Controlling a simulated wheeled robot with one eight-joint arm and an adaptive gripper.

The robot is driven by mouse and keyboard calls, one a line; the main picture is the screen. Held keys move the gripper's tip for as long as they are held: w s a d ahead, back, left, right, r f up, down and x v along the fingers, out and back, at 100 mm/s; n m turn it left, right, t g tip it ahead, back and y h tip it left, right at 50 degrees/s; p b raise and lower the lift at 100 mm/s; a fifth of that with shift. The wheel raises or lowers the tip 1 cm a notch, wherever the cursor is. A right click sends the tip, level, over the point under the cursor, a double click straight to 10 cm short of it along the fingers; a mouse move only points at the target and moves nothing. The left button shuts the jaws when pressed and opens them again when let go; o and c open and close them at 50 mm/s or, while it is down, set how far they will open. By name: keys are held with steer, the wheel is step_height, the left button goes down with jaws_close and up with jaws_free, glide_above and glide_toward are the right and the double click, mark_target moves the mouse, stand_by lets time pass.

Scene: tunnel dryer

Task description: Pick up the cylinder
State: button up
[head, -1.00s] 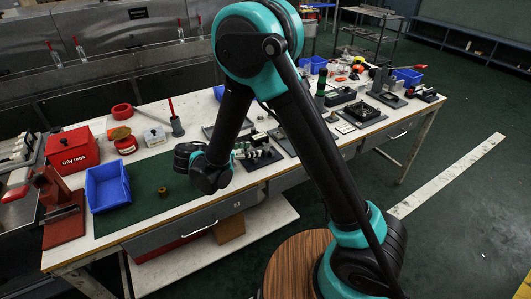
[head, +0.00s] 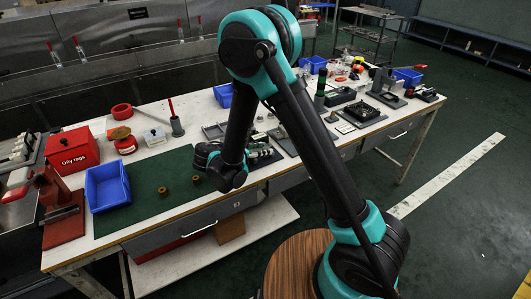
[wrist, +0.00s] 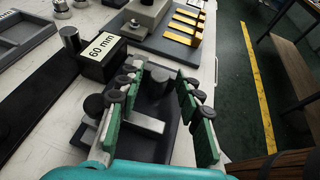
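Two small brown cylinders (head: 163,191) (head: 196,179) stand on the green mat in the head view. Between and below the fingers is a dark grey fixture with an upright dark round post (wrist: 156,78) and a light metal bar (wrist: 138,121). Nothing is visibly held. A dark metal cylinder (wrist: 70,39) stands by a black block labelled 60 mm (wrist: 104,55), left of the fingers.
A blue bin (head: 107,186) and a red rag box (head: 72,150) stand left on the bench. A plate with yellow strips (wrist: 184,25) lies beyond the fingers. The bench edge and dark floor are to the right in the wrist view. The mat's front is clear.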

jaws_close()
steer(key=shift+r, duration=0.1)
